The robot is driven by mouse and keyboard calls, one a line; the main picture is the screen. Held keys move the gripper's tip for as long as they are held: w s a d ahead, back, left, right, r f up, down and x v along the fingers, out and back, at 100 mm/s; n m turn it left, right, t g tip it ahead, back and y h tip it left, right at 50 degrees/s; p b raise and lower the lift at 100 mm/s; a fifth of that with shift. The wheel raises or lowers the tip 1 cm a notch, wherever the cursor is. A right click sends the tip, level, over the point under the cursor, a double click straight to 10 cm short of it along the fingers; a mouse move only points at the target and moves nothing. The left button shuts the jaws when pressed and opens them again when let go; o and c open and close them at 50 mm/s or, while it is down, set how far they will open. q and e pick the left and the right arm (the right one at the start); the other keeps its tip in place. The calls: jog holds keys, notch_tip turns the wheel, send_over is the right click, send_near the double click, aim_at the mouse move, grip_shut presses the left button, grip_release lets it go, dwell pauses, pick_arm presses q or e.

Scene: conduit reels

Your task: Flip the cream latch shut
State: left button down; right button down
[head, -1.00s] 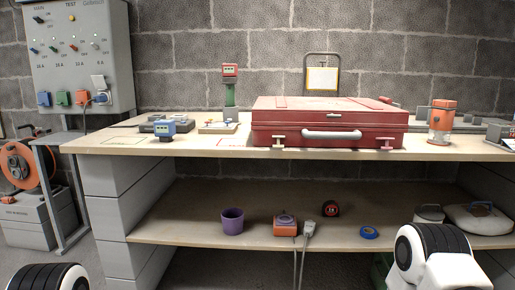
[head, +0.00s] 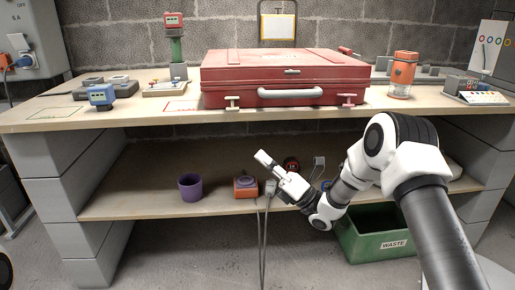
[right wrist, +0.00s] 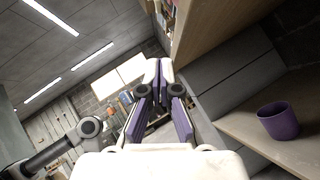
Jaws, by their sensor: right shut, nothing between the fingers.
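The red case (head: 285,75) lies closed on the bench top with its pale handle (head: 290,93) facing me. The cream latch (head: 232,103) is a small T-shape at the left of the case's front, low near the bench edge. A similar pinkish latch (head: 348,100) is at the right of the front. Whether either is fastened is too small to tell. My right gripper (head: 262,157) is shut and empty, below the bench top in front of the lower shelf, apart from the case. Its closed fingers show in the right wrist view (right wrist: 158,75). My left gripper is out of view.
The bench top's front edge (head: 160,122) overhangs above my right gripper. A purple cup (head: 190,187) and an orange device (head: 246,187) stand on the lower shelf. A blue meter (head: 101,97) is left of the case, an orange-topped jar (head: 402,75) right. A green waste bin (head: 375,235) is below.

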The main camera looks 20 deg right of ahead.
aim_at(229, 110)
jog(key=d+r+b+x, duration=0.1)
jog(key=d+b+x, duration=0.1)
jog(key=x, duration=0.9)
jog(key=shift+w+r+b, duration=0.15)
jog(key=shift+r+b, duration=0.2)
jog(key=shift+b, duration=0.25)
jog(key=shift+r+m+h+p, duration=0.2)
jog(key=shift+m+h+p, duration=0.2)
jog(key=shift+m+h, duration=0.1)
